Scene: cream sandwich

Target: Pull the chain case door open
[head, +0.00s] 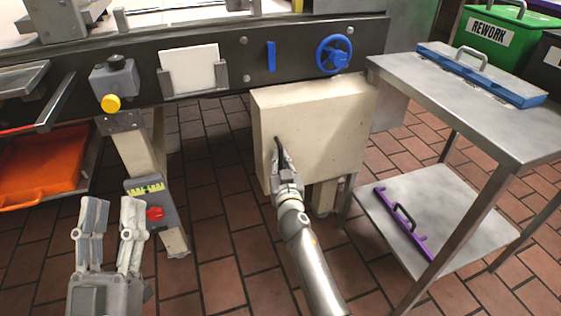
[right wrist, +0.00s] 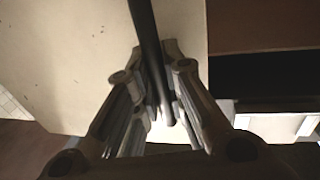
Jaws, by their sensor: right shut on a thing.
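The chain case door (head: 318,130) is a cream panel under the dark machine beam, right of centre in the head view. It fills much of the right wrist view (right wrist: 65,60) too. Whether it stands ajar I cannot tell. A dark bar handle (head: 278,150) is on its left side; in the right wrist view the handle (right wrist: 148,45) runs down between my fingers. My right gripper (head: 283,168) is shut on the handle, and its fingers hide part of it. My left gripper (head: 112,205) is open and empty at the lower left, apart from the door.
A steel table (head: 450,95) with a lower shelf stands close right of the door. A blue handwheel (head: 334,54) is above the door. A machine leg (head: 140,160) with a red knob stands left. Tiled floor (head: 215,220) lies open in front.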

